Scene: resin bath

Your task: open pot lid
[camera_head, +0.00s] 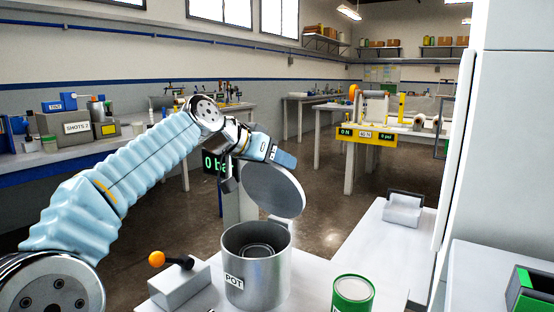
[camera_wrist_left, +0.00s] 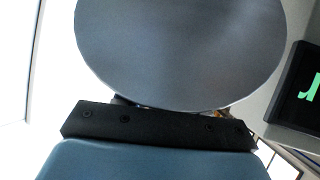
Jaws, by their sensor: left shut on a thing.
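The metal pot (camera_head: 256,268), labelled POT, stands upright on a light table with its top open. Rings show inside it. The round grey lid (camera_head: 274,190) is off the pot, tilted in the air just above its rim. My left gripper (camera_head: 243,178) comes in from the left and is shut on the lid near its upper left side. In the left wrist view the lid (camera_wrist_left: 180,50) fills the upper middle, in front of the dark gripper bar. What the fingers grip is hidden there. My right gripper is not in view.
A grey block with an orange-knobbed lever (camera_head: 180,285) stands left of the pot. A green can (camera_head: 353,294) stands to the right. A dark display with green digits (camera_head: 214,163) is behind my left gripper. A white column (camera_head: 470,150) rises at the right.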

